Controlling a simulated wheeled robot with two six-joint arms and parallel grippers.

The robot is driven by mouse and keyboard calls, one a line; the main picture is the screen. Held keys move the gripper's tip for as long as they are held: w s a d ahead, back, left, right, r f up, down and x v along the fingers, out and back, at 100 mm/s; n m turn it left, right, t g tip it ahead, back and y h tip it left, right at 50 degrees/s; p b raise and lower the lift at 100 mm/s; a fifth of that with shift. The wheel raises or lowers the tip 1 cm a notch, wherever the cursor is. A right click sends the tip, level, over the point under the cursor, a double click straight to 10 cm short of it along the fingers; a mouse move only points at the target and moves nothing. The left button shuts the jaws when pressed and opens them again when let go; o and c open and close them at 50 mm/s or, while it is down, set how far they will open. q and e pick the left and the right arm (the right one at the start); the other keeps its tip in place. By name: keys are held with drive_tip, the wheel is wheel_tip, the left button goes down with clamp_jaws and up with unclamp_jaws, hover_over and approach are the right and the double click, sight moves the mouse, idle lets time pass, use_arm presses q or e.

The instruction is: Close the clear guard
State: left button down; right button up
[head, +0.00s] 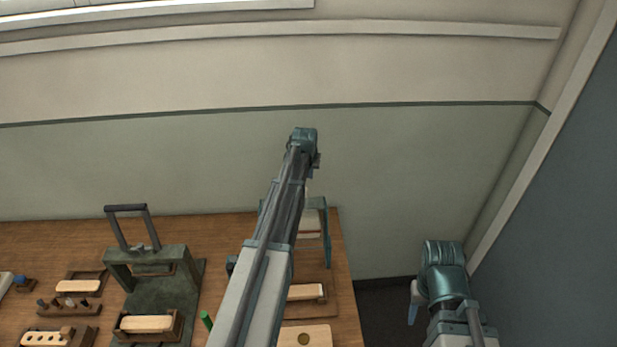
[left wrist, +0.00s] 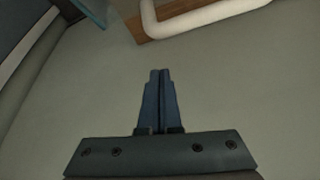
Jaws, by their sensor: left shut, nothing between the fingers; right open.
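A teal-framed fixture (head: 326,235) stands at the right back of the wooden table, partly hidden behind my left arm. A clear pane cannot be made out for certain, so I cannot tell how the guard stands. My left arm reaches up past this fixture, and its gripper is mostly hidden behind it in the head view. In the left wrist view my left gripper (left wrist: 160,100) is shut and empty, its fingers pointing toward a cream bar (left wrist: 200,18) at the top, apart from it. My right gripper (head: 413,302) is open, to the right of the table, with one bluish finger showing.
A dark green press (head: 150,255) with a raised black handle (head: 125,209) stands at left. Wooden trays and a peg rack (head: 68,307) lie around it. A green peg (head: 207,320) is beside my left arm. The wall is behind; floor is free right of the table.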

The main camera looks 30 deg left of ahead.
use_arm(q)
drive_tip(key=s, duration=0.2)
drive_tip(key=s+d, duration=0.1)
drive_tip(key=s, duration=0.1)
